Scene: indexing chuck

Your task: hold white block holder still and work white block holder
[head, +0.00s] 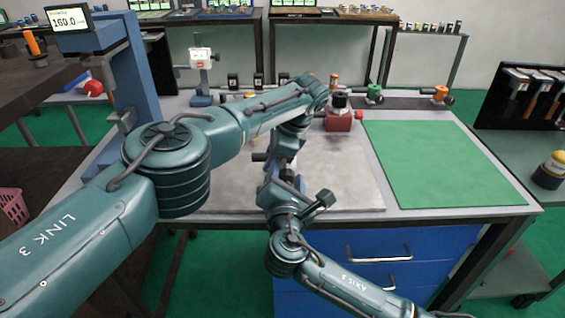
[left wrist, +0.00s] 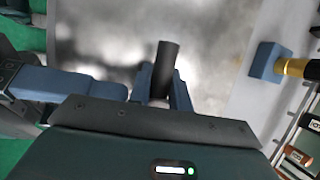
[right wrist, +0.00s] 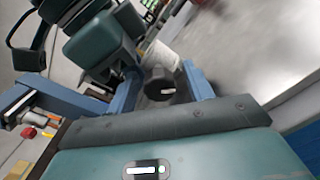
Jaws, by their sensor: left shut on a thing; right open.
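The white block holder (right wrist: 163,54) shows in the right wrist view as a pale body just beyond my right fingers, partly hidden. A dark round knob or bar end (right wrist: 160,84) with a slot stands in front of it. My right gripper (right wrist: 165,88) is open, its fingers on either side of this dark part with gaps visible. In the left wrist view my left gripper (left wrist: 162,88) is shut on a dark cylindrical bar (left wrist: 167,58); I cannot tell which part of the holder it is. In the head view the arms hide most of the holder and both fingertips.
The grey plate (head: 345,185) lies under the work, with a green mat (head: 440,160) to its right. A red block with a black top (head: 339,120) stands behind. A blue column with a display (head: 130,75) rises at the left. My two arms cross close together.

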